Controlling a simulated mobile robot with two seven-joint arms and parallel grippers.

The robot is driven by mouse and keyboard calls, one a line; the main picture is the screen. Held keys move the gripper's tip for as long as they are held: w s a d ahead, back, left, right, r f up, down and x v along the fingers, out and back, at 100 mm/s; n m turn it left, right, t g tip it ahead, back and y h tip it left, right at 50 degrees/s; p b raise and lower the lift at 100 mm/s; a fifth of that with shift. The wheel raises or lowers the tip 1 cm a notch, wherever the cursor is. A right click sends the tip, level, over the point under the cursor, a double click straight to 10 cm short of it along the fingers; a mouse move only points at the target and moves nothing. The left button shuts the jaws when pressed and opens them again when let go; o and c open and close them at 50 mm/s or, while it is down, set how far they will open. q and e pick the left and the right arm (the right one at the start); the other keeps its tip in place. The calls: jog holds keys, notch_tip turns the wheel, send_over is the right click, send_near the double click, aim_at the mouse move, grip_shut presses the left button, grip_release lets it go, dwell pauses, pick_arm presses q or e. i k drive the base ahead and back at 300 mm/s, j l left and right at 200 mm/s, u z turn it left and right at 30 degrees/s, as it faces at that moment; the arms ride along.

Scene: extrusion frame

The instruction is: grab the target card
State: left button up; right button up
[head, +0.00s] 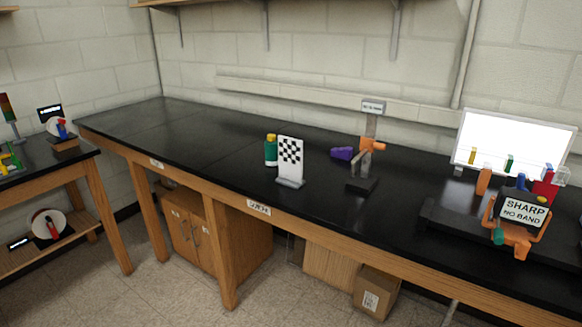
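A white card with a black checkered pattern, which looks like the target card (290,153), stands upright in a small grey base (290,182) on the black bench top, near its front edge. A green bottle with a yellow cap (270,150) stands just behind it to the left. Neither of my grippers shows in the head view.
The long black bench (190,135) has clear room left of the card. Right of the card are a purple block (342,153) and an orange clamp on a post (371,145). A "SHARP NO BAND" sign (524,211) stands further right. A cardboard box (375,292) sits below.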

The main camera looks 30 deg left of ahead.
aim_at(290, 150)
jog(key=i+j, duration=0.1)
jog(key=j, duration=0.3)
jog(key=i+j, duration=0.1)
jog(key=j, duration=0.35)
jog(key=i+j, duration=0.1)
jog(key=j, duration=0.3)
jog(key=i+j, duration=0.1)
jog(key=j, duration=0.35)
